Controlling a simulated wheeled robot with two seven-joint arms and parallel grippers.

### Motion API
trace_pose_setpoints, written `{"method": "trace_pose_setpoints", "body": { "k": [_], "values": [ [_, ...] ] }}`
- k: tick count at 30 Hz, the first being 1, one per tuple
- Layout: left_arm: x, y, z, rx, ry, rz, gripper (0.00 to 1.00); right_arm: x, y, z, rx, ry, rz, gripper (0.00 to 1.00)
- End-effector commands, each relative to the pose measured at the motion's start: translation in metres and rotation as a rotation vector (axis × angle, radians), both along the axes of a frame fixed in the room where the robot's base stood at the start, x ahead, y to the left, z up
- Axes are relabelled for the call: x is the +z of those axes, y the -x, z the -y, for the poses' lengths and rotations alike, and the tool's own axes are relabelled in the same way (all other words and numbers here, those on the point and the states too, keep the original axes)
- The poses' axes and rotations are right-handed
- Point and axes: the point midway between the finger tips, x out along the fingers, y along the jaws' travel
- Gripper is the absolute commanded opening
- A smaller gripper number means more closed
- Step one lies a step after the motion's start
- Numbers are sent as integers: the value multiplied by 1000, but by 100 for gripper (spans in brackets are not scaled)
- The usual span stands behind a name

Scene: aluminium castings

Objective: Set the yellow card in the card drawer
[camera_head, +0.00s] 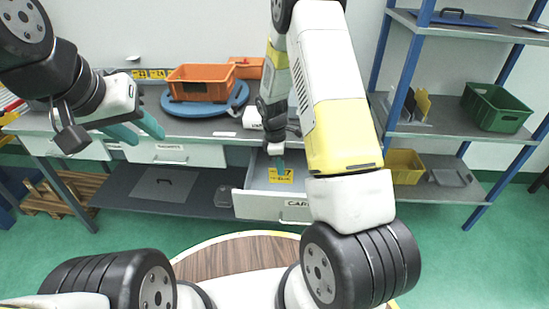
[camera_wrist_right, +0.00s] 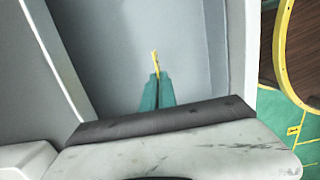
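The card drawer (camera_head: 268,207) is pulled open under the workbench, and its front label is partly hidden by my right arm. The yellow card (camera_head: 281,177) shows dark print and is inside the drawer's outline. In the right wrist view the card (camera_wrist_right: 155,62) shows edge-on as a thin yellow strip between the teal fingertips. My right gripper (camera_head: 279,163) points down into the drawer and is shut on the card; its fingers also show in the right wrist view (camera_wrist_right: 156,84). I cannot tell whether the card touches the drawer floor (camera_wrist_right: 110,45). My left gripper (camera_head: 148,138) is open and empty, before the workbench.
An orange bin (camera_head: 202,82) sits on a blue round stand (camera_head: 178,106) on the workbench. Other drawers (camera_head: 175,154) are shut. A shelf rack at right holds a green crate (camera_head: 497,108) and a yellow bin (camera_head: 404,166). A dark lower shelf (camera_head: 130,189) lies under the bench.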

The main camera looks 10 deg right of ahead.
Motion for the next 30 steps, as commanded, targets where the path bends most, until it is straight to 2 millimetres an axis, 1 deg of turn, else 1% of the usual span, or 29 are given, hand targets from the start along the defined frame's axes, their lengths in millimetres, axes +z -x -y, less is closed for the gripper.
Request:
{"method": "trace_pose_setpoints", "body": {
  "k": [6, 8, 19, 21, 22, 23, 30],
  "values": [
    [0, 0, 0, 0, 0, 0, 36, -29, 1, 0, 0, 1, -3, 0],
    [0, 0, 0, 0, 0, 0, 36, -35, 0, 0, 0, 0, -2, 0],
    [0, 0, 0, 0, 0, 0, 36, -39, 0, 0, 0, 1, -1, 0],
    [0, 0, 0, 0, 0, 0, 36, -38, 0, 0, 0, 0, 0, 15],
    [0, 0, 0, 0, 0, 0, 36, -38, 0, 0, 0, 1, 0, 21],
    [0, 0, 0, 0, 0, 0, 36, -38, 0, 0, 0, 1, 0, 23],
    [0, 0, 0, 0, 0, 0, 36, -38, 0, 0, 0, 1, 0, 23]
  ]
}}
